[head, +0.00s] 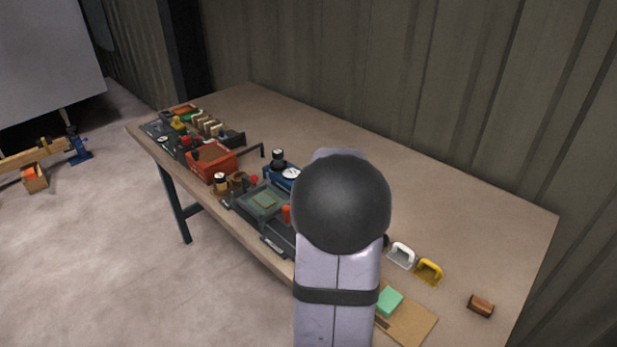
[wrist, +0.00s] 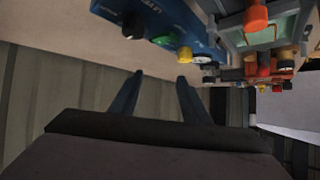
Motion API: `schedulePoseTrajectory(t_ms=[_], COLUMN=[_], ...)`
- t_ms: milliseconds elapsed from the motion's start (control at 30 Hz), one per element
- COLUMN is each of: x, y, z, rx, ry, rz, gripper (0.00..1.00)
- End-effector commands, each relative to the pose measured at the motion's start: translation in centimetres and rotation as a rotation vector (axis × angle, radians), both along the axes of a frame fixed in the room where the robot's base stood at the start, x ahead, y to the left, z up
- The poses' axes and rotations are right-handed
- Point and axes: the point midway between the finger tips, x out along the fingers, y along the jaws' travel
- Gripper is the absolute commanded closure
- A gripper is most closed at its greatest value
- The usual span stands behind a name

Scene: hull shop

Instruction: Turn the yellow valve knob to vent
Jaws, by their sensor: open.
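A small yellow knob (wrist: 186,53) sits on the blue box (wrist: 172,18) in the wrist view. A green part (wrist: 161,41) and a black knob (wrist: 133,25) are beside it on the same box. My gripper (wrist: 160,76) is open, with nothing between its two dark blue fingers. The yellow knob shows just above the right fingertip and is not between the fingers; I cannot tell the gap in depth. In the head view the blue box (head: 283,178) with a white gauge is partly behind my arm, which hides my gripper and the yellow knob. I cannot read the knob's setting.
The long table (head: 450,200) holds a red bin (head: 212,160) and a dark grey fixture (head: 260,203) left of my arm. A white handle (head: 402,254), a yellow handle (head: 429,270) and a green block (head: 389,301) lie to the right. The back right is clear.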

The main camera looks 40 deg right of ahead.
Motion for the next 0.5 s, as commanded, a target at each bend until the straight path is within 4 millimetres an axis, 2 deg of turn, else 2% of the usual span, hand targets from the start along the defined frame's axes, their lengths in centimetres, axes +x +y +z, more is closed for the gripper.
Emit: schedulePoseTrajectory(t_ms=[100,200,300,500], x=[0.8,1.7,2.4,2.8], y=[-2.1,-3.0,-3.0,-1.6], z=[-0.2,-0.6,-1.4,-3.4], rx=[-0.09,-0.15,-0.181,-0.181], ry=[-0.019,-0.04,-0.062,-0.091], rz=[0.084,0.186,0.298,0.482], gripper=[0.57,0.57,0.57,0.57])
